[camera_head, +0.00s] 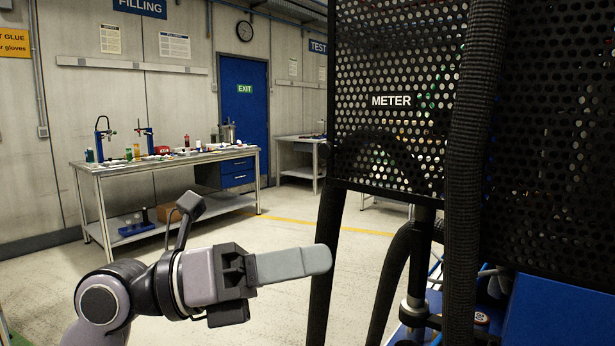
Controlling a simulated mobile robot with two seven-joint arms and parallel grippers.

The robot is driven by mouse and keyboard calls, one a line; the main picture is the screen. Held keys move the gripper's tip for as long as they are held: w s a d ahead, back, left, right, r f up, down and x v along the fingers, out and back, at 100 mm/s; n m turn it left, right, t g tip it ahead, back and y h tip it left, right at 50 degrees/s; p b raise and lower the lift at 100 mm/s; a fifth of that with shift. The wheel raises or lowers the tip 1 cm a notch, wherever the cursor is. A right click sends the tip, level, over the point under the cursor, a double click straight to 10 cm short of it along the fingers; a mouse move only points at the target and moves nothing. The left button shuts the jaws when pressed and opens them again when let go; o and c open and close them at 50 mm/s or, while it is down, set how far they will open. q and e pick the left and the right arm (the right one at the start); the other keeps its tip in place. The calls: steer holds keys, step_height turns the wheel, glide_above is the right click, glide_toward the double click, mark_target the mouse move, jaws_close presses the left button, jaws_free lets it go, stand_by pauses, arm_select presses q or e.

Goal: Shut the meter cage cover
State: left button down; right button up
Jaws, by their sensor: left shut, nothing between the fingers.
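The meter cage (391,75) is a black perforated metal box at the upper right, labelled METER. A second perforated black panel (560,130) stands to its right, behind a thick black hose; I cannot tell for certain which panel is the cover or how far it stands open. Coloured parts show faintly through the holes. My left gripper (318,260) is shut and empty, its grey fingers pointing right. In the picture it is below and left of the cage's lower edge, close to a black hose; I cannot tell whether it touches. My right gripper is not in view.
Thick black ribbed hoses (468,180) hang in front of and below the cage. A metal post (417,270) and blue equipment (560,310) are below it. A workbench (165,160) stands far back left. The floor between is clear.

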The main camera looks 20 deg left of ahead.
arm_select(q)
steer(key=w+a+r+m+t+y+b, duration=0.1)
steer(key=a+r+t+y, duration=0.2)
steer(key=y, duration=0.1)
steer(key=n+t+y+b, duration=0.1)
steer(key=n+t+y, duration=0.1)
steer(key=t+y, duration=0.4)
glide_toward(323, 153)
steer(key=shift+g, duration=0.3)
steer(key=x, duration=0.1)
steer(key=p+x, duration=0.1)
steer(key=x, duration=0.1)
steer(key=p+x, duration=0.1)
steer(key=x, duration=0.1)
steer(key=shift+r, duration=0.25)
steer(key=shift+w+d, duration=0.3)
steer(key=shift+w, duration=0.35)
steer(key=shift+w+d, duration=0.1)
steer(key=shift+w, duration=0.05)
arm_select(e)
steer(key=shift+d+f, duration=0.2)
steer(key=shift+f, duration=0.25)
arm_select(q)
steer(key=shift+w, duration=0.15)
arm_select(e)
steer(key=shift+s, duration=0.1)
